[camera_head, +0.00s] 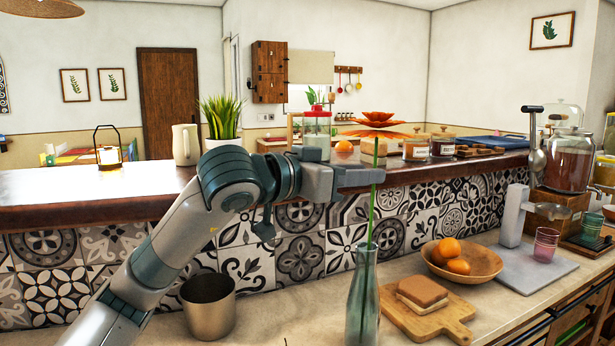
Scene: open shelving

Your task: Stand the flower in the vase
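The orange flower (377,124) is upright on a long green stem (371,215). The stem runs down to the mouth of a clear greenish glass vase (362,300) on the lower counter, and its lower end shows through the glass. The vase stands upright; its base is cut off by the picture's bottom edge. My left gripper (372,177) reaches in from the left and is shut on the stem, well above the vase mouth and below the bloom. My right gripper is out of view.
A metal cup (208,305) stands left of the vase. A cutting board (448,319) with bread and a wooden bowl (486,262) of oranges are to its right. The raised bar ledge (80,197) with jars and a potted plant (221,118) runs behind.

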